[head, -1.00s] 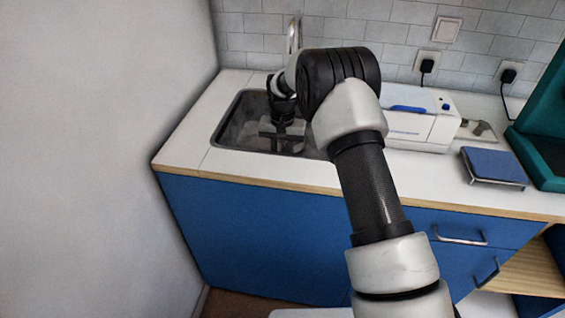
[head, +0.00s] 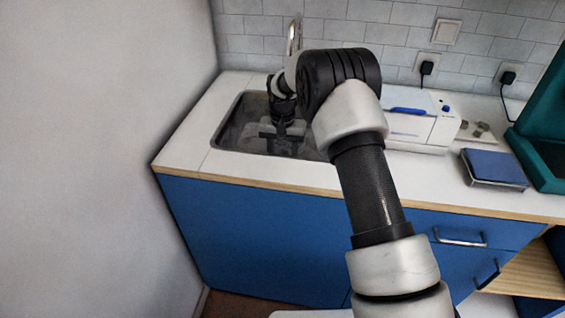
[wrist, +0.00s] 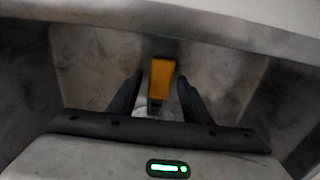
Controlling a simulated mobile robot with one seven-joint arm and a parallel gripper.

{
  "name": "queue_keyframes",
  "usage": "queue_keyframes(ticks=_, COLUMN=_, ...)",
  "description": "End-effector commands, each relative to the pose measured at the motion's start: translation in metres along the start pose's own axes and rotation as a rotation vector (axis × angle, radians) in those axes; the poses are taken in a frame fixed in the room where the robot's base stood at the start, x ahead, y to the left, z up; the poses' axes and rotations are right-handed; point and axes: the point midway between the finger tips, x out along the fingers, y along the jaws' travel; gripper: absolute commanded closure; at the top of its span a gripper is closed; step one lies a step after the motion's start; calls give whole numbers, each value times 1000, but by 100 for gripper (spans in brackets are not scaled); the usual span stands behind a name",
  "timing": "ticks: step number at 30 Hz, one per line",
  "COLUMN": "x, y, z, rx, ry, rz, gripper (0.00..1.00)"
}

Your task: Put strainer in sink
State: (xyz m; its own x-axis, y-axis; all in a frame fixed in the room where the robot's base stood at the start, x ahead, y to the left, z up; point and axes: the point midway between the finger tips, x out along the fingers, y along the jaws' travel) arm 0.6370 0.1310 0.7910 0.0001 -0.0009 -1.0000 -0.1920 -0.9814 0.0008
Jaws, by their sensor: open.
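My gripper (head: 285,146) points down into the sink (head: 226,132) at the back left of the counter. In the wrist view, my gripper (wrist: 160,78) is open, with its two dark fingers apart. An orange piece, which looks like the strainer's handle (wrist: 162,80), lies between the fingers in that view, with a small pale part below it. I cannot tell whether the fingers touch it. The sink's grey walls and floor surround it. The rest of the strainer is hidden or unclear, and in the head view I cannot make it out.
The tap (head: 294,36) rises behind the sink, close to my wrist. A white box with a blue handle (head: 407,110) stands right of the sink. Farther right are a blue-topped scale-like box (head: 494,166) and a teal object (head: 541,150). A wall borders the counter on the left.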

Motion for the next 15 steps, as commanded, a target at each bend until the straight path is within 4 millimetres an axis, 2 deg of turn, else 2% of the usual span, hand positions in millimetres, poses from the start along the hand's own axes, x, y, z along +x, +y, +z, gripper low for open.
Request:
queue_keyframes(ticks=1, x=-12, y=0, z=-1, rx=0, ry=4, rz=-1, gripper=55)
queue_keyframes(ticks=9, x=-71, y=0, z=-1, rx=0, ry=4, rz=-1, gripper=55)
queue_keyframes(ticks=15, x=-100, y=0, z=-1, rx=0, ry=3, rz=-1, gripper=55)
